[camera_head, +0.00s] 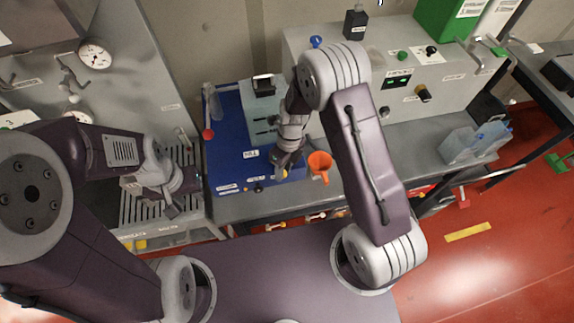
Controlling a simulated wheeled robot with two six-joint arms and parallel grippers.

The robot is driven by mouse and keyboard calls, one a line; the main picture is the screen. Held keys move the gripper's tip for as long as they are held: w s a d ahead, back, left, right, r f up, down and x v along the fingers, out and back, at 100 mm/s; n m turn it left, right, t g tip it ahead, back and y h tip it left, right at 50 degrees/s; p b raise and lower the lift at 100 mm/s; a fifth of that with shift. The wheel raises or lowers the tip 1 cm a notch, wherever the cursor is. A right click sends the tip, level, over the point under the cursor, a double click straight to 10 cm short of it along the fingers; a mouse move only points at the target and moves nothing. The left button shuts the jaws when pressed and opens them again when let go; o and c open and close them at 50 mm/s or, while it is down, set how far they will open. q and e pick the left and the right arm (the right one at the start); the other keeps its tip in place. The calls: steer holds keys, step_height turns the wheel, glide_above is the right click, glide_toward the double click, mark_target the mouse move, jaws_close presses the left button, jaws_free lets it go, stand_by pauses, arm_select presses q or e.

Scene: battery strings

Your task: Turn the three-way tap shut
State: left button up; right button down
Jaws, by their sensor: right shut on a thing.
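My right gripper (283,167) reaches down over the front of a blue tray (228,135), beside a label reading FILL. It is shut on a small part there, which looks like the handle of the three-way tap (283,174). The fingers hide most of the tap, so I cannot tell which way its handle points. My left gripper (174,208) hangs over the slatted metal grate at the left, apart from the tray. Its fingers are too small and dark to tell whether they are open.
An orange funnel (320,163) stands close to the right of my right gripper. A grey device (262,108) stands on the tray behind it. A grey control cabinet (400,75) fills the back of the bench. A clear container (475,143) stands at the bench's right.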

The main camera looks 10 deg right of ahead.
steer(key=shift+a+m, duration=0.25)
steer(key=shift+m, duration=0.15)
steer(key=c, duration=1.1)
jaws_free()
steer(key=shift+a, duration=0.1)
steer(key=shift+s, duration=0.1)
steer(key=r, duration=0.3)
steer(key=d+r, duration=0.1)
steer(key=r, duration=0.2)
steer(key=w+r+b, duration=0.1)
steer(key=r, duration=0.2)
steer(key=shift+d, duration=0.15)
